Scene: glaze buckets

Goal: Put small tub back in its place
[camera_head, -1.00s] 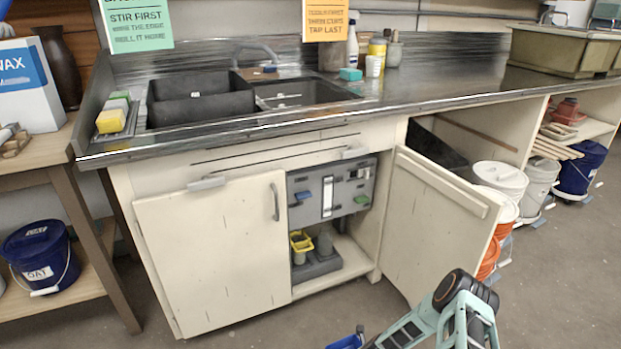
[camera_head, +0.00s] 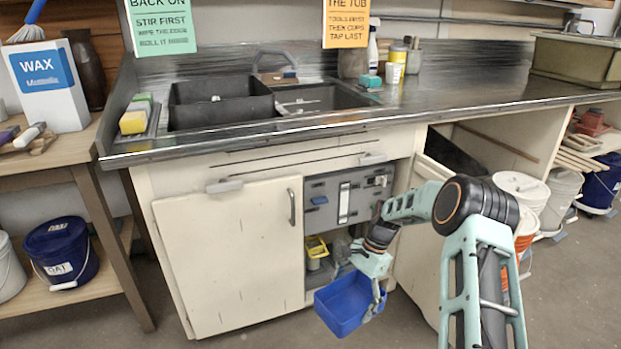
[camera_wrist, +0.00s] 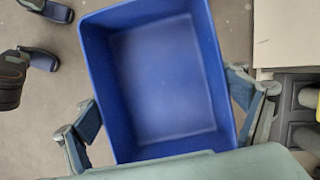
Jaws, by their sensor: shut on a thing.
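The small tub (camera_head: 342,304) is blue, rectangular and open-topped. My gripper (camera_head: 372,288) is shut on it and holds it in the air in front of the open right side of the sink cabinet. In the wrist view the empty inside of the tub (camera_wrist: 165,75) faces the camera, with a finger at each side. The tub's underside is hidden. Inside the cabinet a yellow cup (camera_head: 316,250) stands in a grey holder, which my arm and the tub partly cover. The holder (camera_wrist: 300,135) also shows at the right of the wrist view.
The left cabinet door (camera_head: 230,255) is shut. The right door (camera_head: 420,240) stands open beside my arm. A grey panel (camera_head: 325,200) hangs inside the cabinet. White and orange buckets stand right of the open door. The floor (camera_head: 260,338) in front is clear.

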